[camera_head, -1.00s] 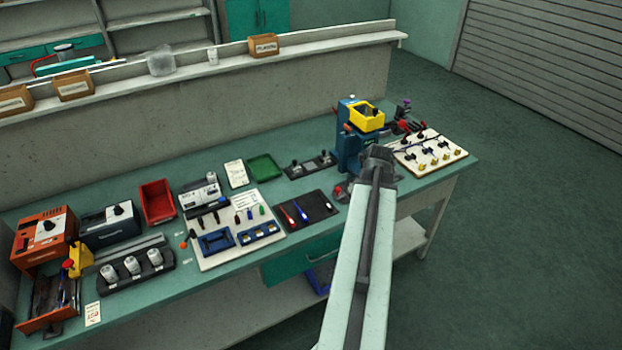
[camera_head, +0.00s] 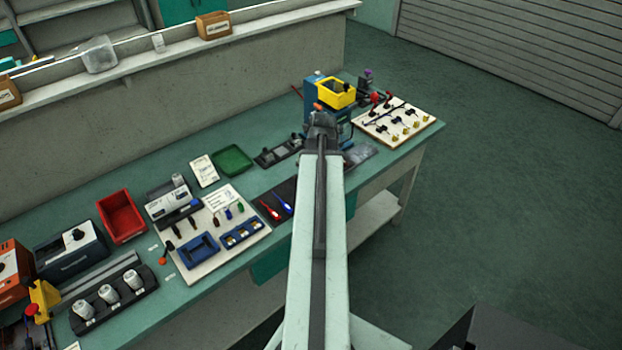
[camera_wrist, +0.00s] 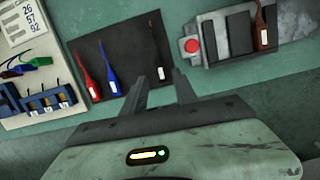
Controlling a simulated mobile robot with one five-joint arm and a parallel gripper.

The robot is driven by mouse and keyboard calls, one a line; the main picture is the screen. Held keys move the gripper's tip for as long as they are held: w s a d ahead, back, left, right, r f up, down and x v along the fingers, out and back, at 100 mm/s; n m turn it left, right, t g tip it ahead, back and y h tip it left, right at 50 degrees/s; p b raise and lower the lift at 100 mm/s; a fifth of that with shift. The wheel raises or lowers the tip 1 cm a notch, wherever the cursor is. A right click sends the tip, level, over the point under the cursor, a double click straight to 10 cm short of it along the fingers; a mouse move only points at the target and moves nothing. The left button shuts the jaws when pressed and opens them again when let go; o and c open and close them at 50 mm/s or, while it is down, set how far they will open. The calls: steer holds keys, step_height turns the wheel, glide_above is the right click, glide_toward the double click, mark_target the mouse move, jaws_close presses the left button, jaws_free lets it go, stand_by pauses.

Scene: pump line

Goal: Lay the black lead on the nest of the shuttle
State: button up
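The black lead (camera_wrist: 161,61), thin with a white label, lies on a dark mat (camera_wrist: 131,48) in the wrist view. My gripper (camera_wrist: 160,86) is open and empty. Its two fingers point at the mat, one to either side of the lead's line, with the lead's label just beyond the tips. A grey fixture (camera_wrist: 213,55) with a red button, which looks like the shuttle, is right of the mat. A brown lead (camera_wrist: 262,33) lies across its right part. I cannot tell which part is the nest. In the head view my arm hides the black lead.
A red lead (camera_wrist: 87,74) and a blue lead (camera_wrist: 112,78) lie left of the black one on the mat. A white board (camera_head: 220,253) with blue holders is farther left. A blue press (camera_head: 315,90) with a yellow bin (camera_head: 336,97) stands behind my gripper.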

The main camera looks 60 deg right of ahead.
steer(key=shift+w+d+f+b, duration=0.1)
steer(key=shift+w+f+b, duration=0.05)
steer(key=shift+f+b, duration=0.75)
steer(key=shift+w+d+f+b, duration=0.1)
steer(key=shift+w+f+b, duration=0.05)
steer(key=shift+f+b, duration=0.7)
steer(key=shift+f, duration=0.25)
steer(key=shift+w+f+b, duration=0.15)
steer(key=shift+f+b, duration=0.65)
jaws_close()
steer(key=shift+r, duration=0.15)
steer(key=shift+r+p, duration=2.95)
steer(key=shift+p, duration=0.2)
